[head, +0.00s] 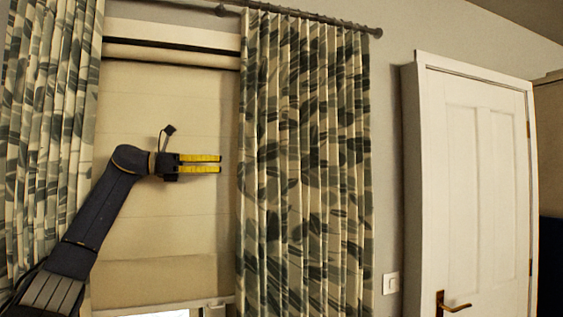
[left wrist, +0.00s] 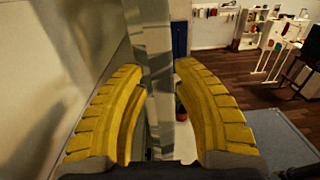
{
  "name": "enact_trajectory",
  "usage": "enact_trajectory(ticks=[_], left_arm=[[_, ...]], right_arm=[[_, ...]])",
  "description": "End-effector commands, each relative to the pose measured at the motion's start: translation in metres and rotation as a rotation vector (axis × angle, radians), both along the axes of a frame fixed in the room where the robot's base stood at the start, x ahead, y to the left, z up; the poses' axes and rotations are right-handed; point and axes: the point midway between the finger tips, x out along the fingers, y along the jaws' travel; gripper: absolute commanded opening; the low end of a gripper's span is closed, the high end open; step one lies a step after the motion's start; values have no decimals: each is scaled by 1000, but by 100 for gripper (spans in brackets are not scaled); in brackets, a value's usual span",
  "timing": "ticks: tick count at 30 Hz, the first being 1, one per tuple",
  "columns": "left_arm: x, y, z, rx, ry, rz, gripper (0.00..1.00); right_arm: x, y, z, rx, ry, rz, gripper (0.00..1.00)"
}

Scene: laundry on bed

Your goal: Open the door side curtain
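The door side curtain (head: 305,150) is patterned with grey-green leaves and hangs in folds at the right of the window, beside the white door. My left gripper (head: 220,164) is in front of the pale blind, with its yellow fingers pointing right, just short of the curtain's left edge. In the left wrist view, the two yellow fingers (left wrist: 165,110) are apart, and the curtain's edge (left wrist: 155,50) shows as a narrow upright strip in line with the gap. The fingers do not appear closed on it. My right gripper is not in view.
A matching curtain (head: 50,120) hangs at the left, partly behind my left arm. A dark rod (head: 310,17) runs above. The pale blind (head: 150,230) covers the window. The white door (head: 480,180) is at the right. The wrist view shows a wooden floor (left wrist: 260,75) and shelves.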

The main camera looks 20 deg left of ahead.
Motion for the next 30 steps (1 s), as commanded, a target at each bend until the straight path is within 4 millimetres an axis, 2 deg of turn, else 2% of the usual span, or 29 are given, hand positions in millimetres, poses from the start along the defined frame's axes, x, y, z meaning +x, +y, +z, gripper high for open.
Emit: enact_trajectory(ticks=[1, 3, 8, 21, 30], left_arm=[[-4, 11, 7, 4, -10, 27, 29], [-6, 20, 12, 8, -17, 51, 29], [-2, 21, 15, 12, -21, 68, 29], [46, -29, 15, 12, -19, 65, 29], [69, -53, 15, 12, -21, 66, 29]], right_arm=[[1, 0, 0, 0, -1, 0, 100], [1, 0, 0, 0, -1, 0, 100], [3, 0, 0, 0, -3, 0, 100], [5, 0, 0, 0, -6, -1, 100], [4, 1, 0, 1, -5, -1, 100]])
